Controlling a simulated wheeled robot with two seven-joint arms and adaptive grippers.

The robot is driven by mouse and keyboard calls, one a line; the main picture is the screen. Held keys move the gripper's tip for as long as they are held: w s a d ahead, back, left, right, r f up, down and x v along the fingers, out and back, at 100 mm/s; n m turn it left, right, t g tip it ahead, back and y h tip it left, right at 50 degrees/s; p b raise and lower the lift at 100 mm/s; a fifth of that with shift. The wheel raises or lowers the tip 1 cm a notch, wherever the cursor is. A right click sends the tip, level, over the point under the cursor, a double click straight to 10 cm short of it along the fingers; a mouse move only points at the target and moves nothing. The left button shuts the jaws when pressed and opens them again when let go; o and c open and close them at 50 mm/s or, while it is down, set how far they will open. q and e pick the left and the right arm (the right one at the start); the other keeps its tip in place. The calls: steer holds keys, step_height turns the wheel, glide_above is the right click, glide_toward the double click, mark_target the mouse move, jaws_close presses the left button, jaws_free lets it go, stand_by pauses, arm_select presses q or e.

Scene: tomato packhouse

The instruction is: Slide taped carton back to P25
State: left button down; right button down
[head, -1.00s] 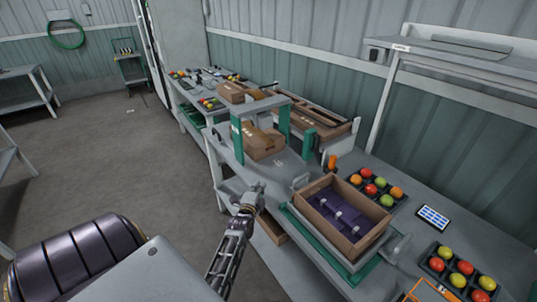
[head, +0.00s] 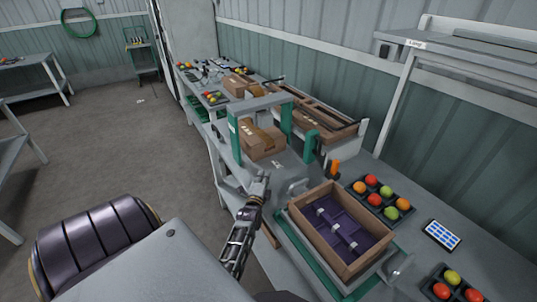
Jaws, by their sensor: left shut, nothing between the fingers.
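A closed brown carton (head: 262,143) with tape sits on the grey bench, under and in front of a taping frame (head: 265,102) with a grey top and green posts. A marking too small to read is on the bench just in front of the carton. My left gripper (head: 262,178) is shut and empty, a little in front of the carton at the bench's near edge, apart from it. My right gripper is not in view.
An open carton (head: 348,262) with a purple insert stands on a green and grey stand to the right. Tomato trays (head: 382,198), a tablet (head: 442,235) and an orange-handled tool (head: 332,168) lie nearby. Another carton (head: 238,84) and open boxes (head: 320,107) are behind the frame.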

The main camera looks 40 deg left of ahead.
arm_select(q)
steer(key=shift+w, duration=0.35)
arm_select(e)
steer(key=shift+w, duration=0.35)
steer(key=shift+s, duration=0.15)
arm_select(q)
steer(key=shift+w+a, duration=0.1)
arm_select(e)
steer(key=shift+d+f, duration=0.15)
